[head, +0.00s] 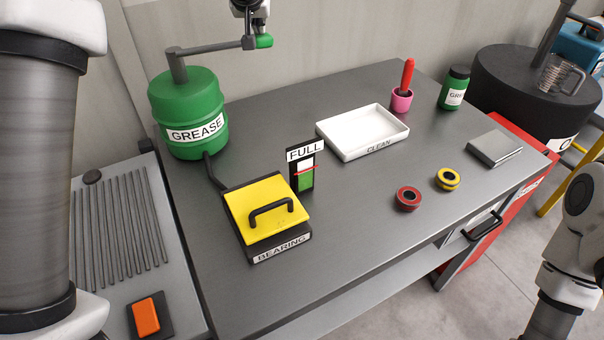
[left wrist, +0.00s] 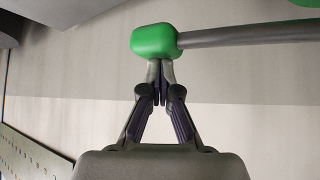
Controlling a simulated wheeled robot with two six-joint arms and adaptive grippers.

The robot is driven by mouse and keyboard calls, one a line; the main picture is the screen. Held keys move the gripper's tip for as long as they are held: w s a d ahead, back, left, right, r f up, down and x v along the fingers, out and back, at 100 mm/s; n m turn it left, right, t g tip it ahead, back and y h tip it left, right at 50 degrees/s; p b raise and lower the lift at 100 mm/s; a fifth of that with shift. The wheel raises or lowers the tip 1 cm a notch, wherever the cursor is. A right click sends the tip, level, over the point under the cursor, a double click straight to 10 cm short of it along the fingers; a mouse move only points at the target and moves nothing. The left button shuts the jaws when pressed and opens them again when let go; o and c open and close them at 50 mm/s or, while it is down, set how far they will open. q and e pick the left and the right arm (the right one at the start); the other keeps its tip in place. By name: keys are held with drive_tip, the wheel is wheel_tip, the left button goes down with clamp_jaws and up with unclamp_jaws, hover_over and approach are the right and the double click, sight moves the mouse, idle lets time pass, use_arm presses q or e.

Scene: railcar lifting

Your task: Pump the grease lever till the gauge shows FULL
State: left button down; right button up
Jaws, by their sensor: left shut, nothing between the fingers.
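A green grease drum (head: 190,118) labelled GREASE stands at the table's back left. A grey pump lever (head: 212,47) runs right from its top to a green handle (head: 264,41), which also shows in the left wrist view (left wrist: 153,41). My left gripper (head: 254,30) is shut and empty at the handle. In the left wrist view its fingertips (left wrist: 159,66) meet just below the handle and seem to touch it. The gauge (head: 305,172) marked FULL has green in its lower part, just under a red line, and white above. My right gripper is out of view.
A yellow-lidded BEARING box (head: 258,228) sits in front of the gauge. A white CLEAN tray (head: 345,146), a red ring (head: 407,198) and a yellow ring (head: 448,179) lie to the right. A pink cup (head: 401,100) and green bottle (head: 454,88) stand at the back.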

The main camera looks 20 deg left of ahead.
use_arm(q)
drive_tip(key=shift+f+b, duration=1)
drive_tip(key=shift+f, duration=0.35)
wheel_tip(320, 180, up, 10)
drive_tip(key=p, duration=0.8)
drive_tip(key=shift+s+r, duration=0.1)
idle(0.7)
idle(0.3)
wheel_tip(320, 180, up, 5)
drive_tip(key=p, duration=0.4)
drive_tip(key=shift+p, duration=0.3)
